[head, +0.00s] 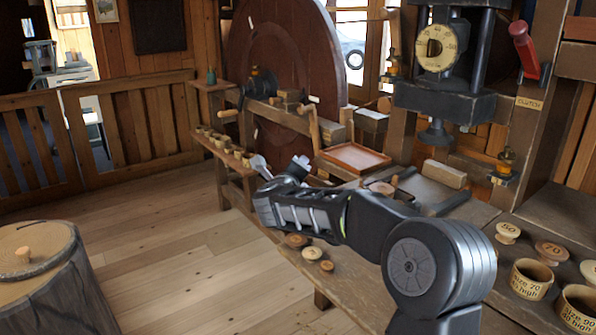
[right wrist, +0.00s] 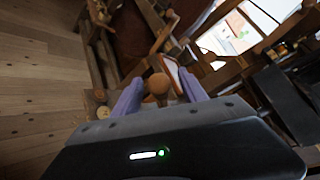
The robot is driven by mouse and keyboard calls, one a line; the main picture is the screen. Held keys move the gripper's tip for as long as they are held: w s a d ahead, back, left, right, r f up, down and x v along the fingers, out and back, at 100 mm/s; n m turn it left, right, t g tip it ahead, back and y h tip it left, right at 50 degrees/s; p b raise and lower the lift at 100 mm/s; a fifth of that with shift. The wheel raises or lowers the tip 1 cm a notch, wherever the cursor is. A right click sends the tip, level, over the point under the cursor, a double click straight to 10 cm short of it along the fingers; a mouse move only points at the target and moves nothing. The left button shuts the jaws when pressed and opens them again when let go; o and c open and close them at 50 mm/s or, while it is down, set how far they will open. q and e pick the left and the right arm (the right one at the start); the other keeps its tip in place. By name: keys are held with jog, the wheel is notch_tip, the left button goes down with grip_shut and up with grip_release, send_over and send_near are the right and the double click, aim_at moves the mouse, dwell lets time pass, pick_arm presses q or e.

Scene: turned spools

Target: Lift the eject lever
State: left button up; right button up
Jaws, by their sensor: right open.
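My right gripper (head: 281,163) reaches in from the lower right over the bench's near side, by the left end of the small tray. Its fingers are open in the right wrist view (right wrist: 160,95). A wooden ball knob (right wrist: 158,85) shows between the two fingers there, probably the eject lever's handle. I cannot tell whether the fingers touch it. No label naming the eject lever is readable. An upright wooden lever (head: 314,128) stands beyond the gripper, left of the tray. My left gripper is not in view.
A shallow tray (head: 357,157) lies behind my right arm. A dark press (head: 445,95) and a red-handled lever (head: 525,48) marked CLUTCH stand right. Labelled cups (head: 532,279) and spools fill the bench's right. A stump (head: 50,290) stands left; the floor between is clear.

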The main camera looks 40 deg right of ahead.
jog(key=v, duration=0.4)
jog(key=shift+s+a, duration=0.1)
dwell(0.4)
jog(key=w+a+f+n+t+y, duration=0.1)
jog(key=w+a+f+n+y, duration=0.15)
jog(key=a+f+n, duration=0.45)
jog(key=w+a+f+n+t+y, duration=0.1)
jog(key=a+f+n+y, duration=0.3)
jog(key=a+f+n, duration=0.3)
jog(key=s+a+f+n+g+y+p, duration=0.1)
jog(key=s+a+f+n+y, duration=0.15)
jog(key=a+f+n, duration=0.4)
jog(key=s+a+f+n+g+y+p, duration=0.2)
jog(key=s+a+f+n, duration=0.15)
jog(key=f, duration=0.65)
jog(key=s+a+f+n+g+y+p, duration=0.1)
jog(key=s+a+f, duration=0.4)
jog(key=s, duration=0.5)
jog(key=s+a+f+n+g+y+p, duration=0.1)
jog(key=s+a+f+n+g, duration=0.3)
jog(key=s, duration=0.6)
jog(key=s+a+f+n+g+y+p, duration=0.2)
jog(key=s+a+f+g, duration=0.2)
jog(key=s+a+f, duration=0.3)
jog(key=s, duration=0.4)
jog(key=shift+a+f+n+y, duration=0.2)
jog(key=shift+f+n+y, duration=0.15)
jog(key=shift+n+y, duration=0.05)
